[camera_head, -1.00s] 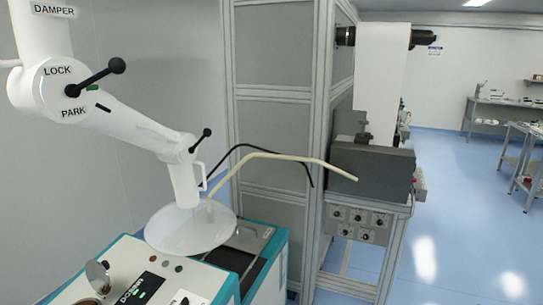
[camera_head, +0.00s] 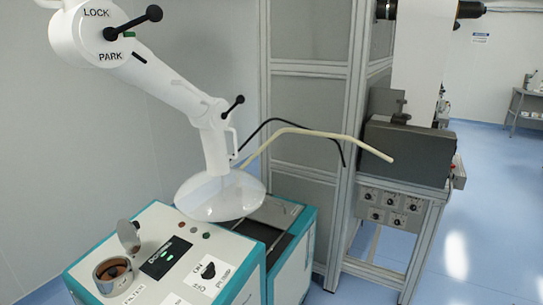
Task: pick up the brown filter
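A brown round part (camera_head: 113,270), which may be the brown filter, sits inside a metal ring-shaped holder (camera_head: 104,284) on top of a white and teal machine (camera_head: 150,235). The holder is at the lower left, and its round metal lid (camera_head: 128,233) stands raised behind it. Only the upper part of the brown piece shows inside the ring. Neither of my grippers is in view.
A white jointed extraction arm (camera_head: 168,85) with a clear hood (camera_head: 222,200) hangs over the machine's back. A pale hose (camera_head: 325,133) and a black hose arch behind it. A grey frame (camera_head: 310,68) and a dark box (camera_head: 410,150) stand right. Blue floor is open at far right.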

